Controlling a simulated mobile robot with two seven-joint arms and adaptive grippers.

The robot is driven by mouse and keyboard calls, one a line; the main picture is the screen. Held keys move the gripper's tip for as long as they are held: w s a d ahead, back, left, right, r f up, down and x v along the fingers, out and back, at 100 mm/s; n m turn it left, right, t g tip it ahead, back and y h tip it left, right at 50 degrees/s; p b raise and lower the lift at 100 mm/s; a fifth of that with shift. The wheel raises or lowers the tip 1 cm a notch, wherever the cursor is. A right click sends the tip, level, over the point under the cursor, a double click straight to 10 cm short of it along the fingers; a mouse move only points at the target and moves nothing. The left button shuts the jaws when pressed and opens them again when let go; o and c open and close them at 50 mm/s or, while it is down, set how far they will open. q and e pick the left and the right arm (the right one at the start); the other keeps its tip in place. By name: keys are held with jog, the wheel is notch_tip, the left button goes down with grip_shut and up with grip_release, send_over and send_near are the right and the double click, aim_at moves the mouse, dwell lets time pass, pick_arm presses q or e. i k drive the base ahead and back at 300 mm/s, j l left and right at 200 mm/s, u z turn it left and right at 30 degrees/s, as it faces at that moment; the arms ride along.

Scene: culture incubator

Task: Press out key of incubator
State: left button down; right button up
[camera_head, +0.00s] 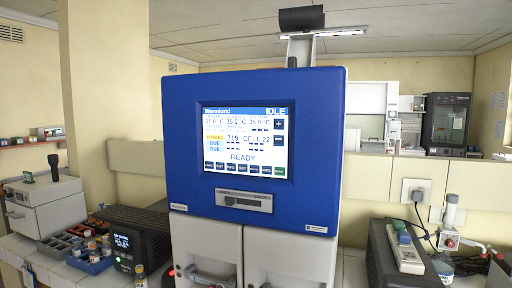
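The incubator (180,115) stands in the middle, with a blue upper housing over pale lower doors. Its lit touchscreen (245,141) reads IDLE at top right and READY near the bottom. A row of small dark blue keys (230,168) runs along the screen's bottom edge, with a green key (279,171) at the right end. Their labels are too small to read, so I cannot tell which is the out key. A plus key (279,125) sits at the screen's right side, with another dark key below it. Neither gripper is in view.
A grey slot panel (244,201) sits below the screen. A black device (127,245) and blue tube rack (90,262) stand on the left bench. A dark box (385,255) stands at right. The space before the screen is clear.

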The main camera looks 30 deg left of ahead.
aim_at(219, 165)
jog(key=u, duration=1.3)
